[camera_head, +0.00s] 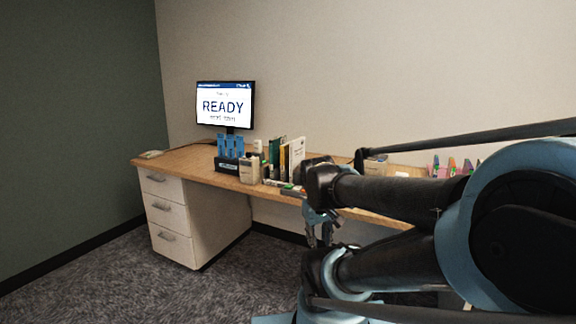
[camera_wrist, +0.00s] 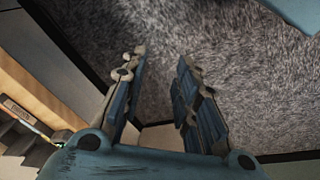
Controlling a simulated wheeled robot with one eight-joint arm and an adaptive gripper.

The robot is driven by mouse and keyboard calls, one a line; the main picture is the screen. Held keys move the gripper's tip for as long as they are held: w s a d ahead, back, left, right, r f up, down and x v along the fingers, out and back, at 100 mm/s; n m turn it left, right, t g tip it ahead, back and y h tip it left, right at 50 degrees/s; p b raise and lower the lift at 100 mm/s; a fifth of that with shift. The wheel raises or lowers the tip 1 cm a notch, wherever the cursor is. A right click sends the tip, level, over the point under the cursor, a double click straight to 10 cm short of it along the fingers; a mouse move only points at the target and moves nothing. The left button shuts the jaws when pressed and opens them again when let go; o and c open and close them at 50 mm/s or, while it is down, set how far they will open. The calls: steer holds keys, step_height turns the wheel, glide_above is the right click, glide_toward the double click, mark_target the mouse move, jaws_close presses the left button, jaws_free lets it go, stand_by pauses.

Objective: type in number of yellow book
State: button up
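Several upright books stand on the desk in the head view. Among them are a dark green one (camera_head: 274,152), a thin yellowish one (camera_head: 284,158) and a white one (camera_head: 297,154). The number on the yellowish book is too small to read. A monitor (camera_head: 225,105) at the back of the desk shows the word READY. I cannot make out a number keypad for certain. My gripper (camera_wrist: 162,60) points down over the carpet in front of the desk. Its two fingers are apart with nothing between them. The books do not show clearly in the wrist view.
The wooden desk (camera_head: 180,164) runs along the wall, with white drawers (camera_head: 172,216) under its left end. A dark holder with blue upright items (camera_head: 230,147) and a beige box-like item (camera_head: 249,168) stand left of the books. My arm hides much of the desk's right part.

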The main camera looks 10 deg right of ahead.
steer(key=w+d+r+n+t+h, duration=0.1)
steer(key=w+d+r+n+h, duration=0.15)
steer(key=w, duration=0.25)
steer(key=w+d+r+n+t+h, duration=0.1)
steer(key=w+r+n, duration=0.1)
steer(key=w+n, duration=0.3)
steer(key=n+t+h, duration=0.6)
steer(key=n+t, duration=0.4)
steer(key=n, duration=0.9)
glide_toward(288, 156)
steer(key=x, duration=0.8)
steer(key=a+x, duration=0.1)
steer(key=x, duration=0.2)
steer(key=shift+w+d+f, duration=0.3)
steer(key=shift+w+f, duration=0.05)
steer(key=shift+w, duration=0.3)
jaws_close()
